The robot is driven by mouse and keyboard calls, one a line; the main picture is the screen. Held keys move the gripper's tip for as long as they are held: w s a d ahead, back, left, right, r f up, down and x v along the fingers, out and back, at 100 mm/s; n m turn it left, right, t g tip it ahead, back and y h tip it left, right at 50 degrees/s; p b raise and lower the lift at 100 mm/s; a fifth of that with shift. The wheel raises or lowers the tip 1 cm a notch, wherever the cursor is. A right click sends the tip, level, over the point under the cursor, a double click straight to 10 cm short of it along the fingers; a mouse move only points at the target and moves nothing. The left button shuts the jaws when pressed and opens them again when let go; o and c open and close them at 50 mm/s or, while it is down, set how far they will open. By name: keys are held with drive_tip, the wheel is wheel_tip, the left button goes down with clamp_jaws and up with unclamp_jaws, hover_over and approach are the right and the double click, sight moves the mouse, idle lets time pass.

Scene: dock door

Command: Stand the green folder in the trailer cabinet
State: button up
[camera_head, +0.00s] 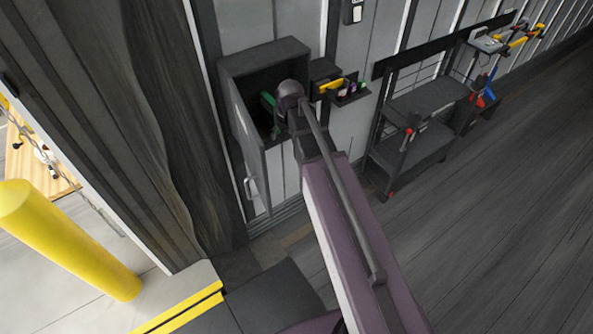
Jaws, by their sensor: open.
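The trailer cabinet (262,53) is a dark grey box on the trailer's side wall. Its door (247,150) hangs open toward the left and front. The green folder (269,108) shows as a narrow green strip inside the cabinet opening, just left of my arm's end. It looks roughly upright, but its lower part and what it rests on are hard to make out. My arm reaches up to the cabinet opening. Its wrist covers the right part of the opening and hides my gripper's fingers, so contact with the folder cannot be seen.
A small shelf (352,97) with a yellow item and small bottles is right of the cabinet. A grey rack (420,105) stands further right. A yellow bollard (65,240) stands at lower left, beyond the yellow-edged sill (185,312). The wooden floor (500,200) at right is clear.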

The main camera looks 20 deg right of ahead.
drive_tip(key=s+m+g+h, duration=0.1)
drive_tip(key=s+g, duration=0.1)
drive_tip(key=s, duration=1.5)
drive_tip(key=shift+a+f+m+g, duration=0.2)
drive_tip(key=shift+f+m+g, duration=0.1)
drive_tip(key=shift+m, duration=0.1)
drive_tip(key=shift+w, duration=0.1)
drive_tip(key=shift+d, duration=0.15)
wheel_tip(320, 180, down, 19)
drive_tip(key=b, duration=1.9)
